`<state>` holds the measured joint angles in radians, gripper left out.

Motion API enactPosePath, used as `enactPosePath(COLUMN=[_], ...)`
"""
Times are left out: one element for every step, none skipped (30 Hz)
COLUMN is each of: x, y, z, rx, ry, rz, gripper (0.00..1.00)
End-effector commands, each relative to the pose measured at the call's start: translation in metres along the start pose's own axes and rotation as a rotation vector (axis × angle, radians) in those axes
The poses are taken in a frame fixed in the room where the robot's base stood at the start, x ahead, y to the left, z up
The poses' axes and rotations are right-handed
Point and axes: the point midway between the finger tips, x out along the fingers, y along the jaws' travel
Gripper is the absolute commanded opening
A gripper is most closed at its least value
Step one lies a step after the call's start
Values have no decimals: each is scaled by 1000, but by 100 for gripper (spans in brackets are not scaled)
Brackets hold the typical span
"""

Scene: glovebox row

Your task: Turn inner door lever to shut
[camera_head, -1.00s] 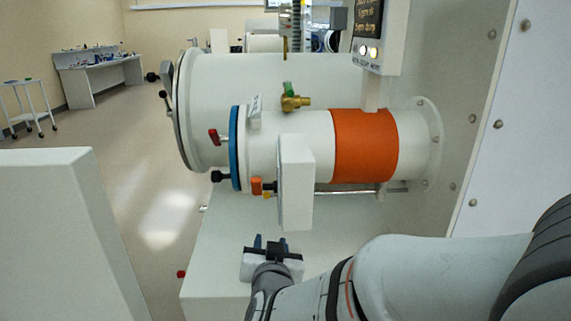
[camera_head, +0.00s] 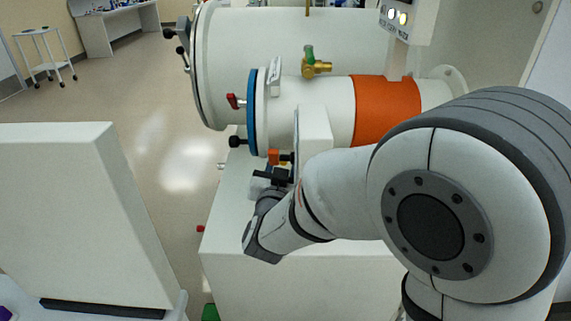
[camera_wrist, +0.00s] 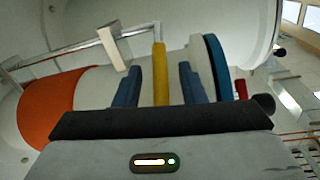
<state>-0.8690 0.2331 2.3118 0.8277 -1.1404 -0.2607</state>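A yellow lever (camera_wrist: 160,75) hangs upright between the two blue fingers of my gripper (camera_wrist: 160,84) in the wrist view. It seems to be the inner door lever, but no label shows. A gap shows on each side of it, so the fingers are open around it and not clamped. In the head view my gripper (camera_head: 272,175) is under the small white chamber (camera_head: 300,100), just below an orange handle (camera_head: 272,156). Only a bit of yellow shows there; the fingertips are largely hidden.
The blue door ring (camera_head: 252,112) with a red-handled lever (camera_head: 234,101) is close by. A white plate (camera_head: 315,130) and the orange band (camera_head: 385,108) are to the right. A brass valve (camera_head: 316,67) is on top. A rod (camera_wrist: 70,48) runs beside the chamber.

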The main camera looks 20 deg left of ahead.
Motion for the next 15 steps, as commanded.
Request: enactPosePath(x=[1, 1, 1, 1, 1, 1, 1, 1, 1, 1, 1, 1, 1, 1, 1], y=[0, 0, 0, 0, 0, 0, 0, 0, 0, 0, 0, 0, 0, 0, 1], z=[0, 0, 0, 0, 0, 0, 0, 0, 0, 0, 0, 0, 0, 0, 0], rx=[0, 0, 0, 0, 0, 0, 0, 0, 0, 0, 0, 0, 0, 0, 0], ry=[0, 0, 0, 0, 0, 0, 0, 0, 0, 0, 0, 0, 0, 0, 0], rz=[0, 0, 0, 0, 0, 0, 0, 0, 0, 0, 0, 0, 0, 0, 1], gripper=[37, 37, 37, 37, 37, 37, 36, 34, 30, 28, 25, 22, 20, 17, 14])
